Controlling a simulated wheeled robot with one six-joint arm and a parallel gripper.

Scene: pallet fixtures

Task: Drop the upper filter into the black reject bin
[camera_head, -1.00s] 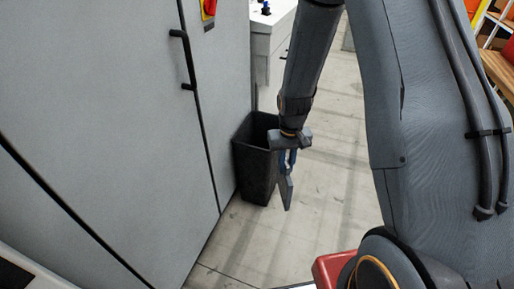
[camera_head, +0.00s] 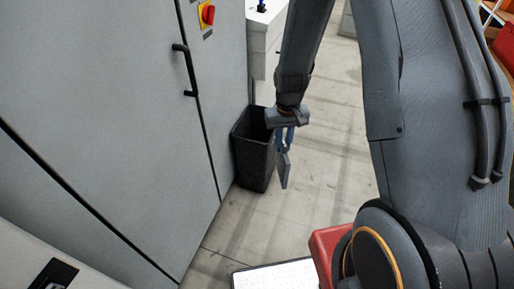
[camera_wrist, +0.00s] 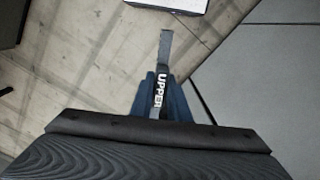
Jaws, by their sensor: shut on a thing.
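The black reject bin (camera_head: 254,166) stands on the floor against the grey cabinet in the head view, its top open. My gripper (camera_head: 286,142) has blue fingers shut on the upper filter (camera_head: 284,171), a thin grey plate hanging down edge-on. The filter overlaps the bin's right side in the picture and hangs outside its opening. In the wrist view the filter (camera_wrist: 165,50) shows as a narrow grey strip marked "UPPER" between the blue fingers (camera_wrist: 162,98). I cannot tell whether it touches the bin.
The tall grey cabinet (camera_head: 105,110) with a black handle (camera_head: 184,70) and a red-yellow switch (camera_head: 208,13) borders the bin on the left. A white unit (camera_head: 263,40) stands behind the bin. The concrete floor (camera_head: 325,185) right of the bin is clear.

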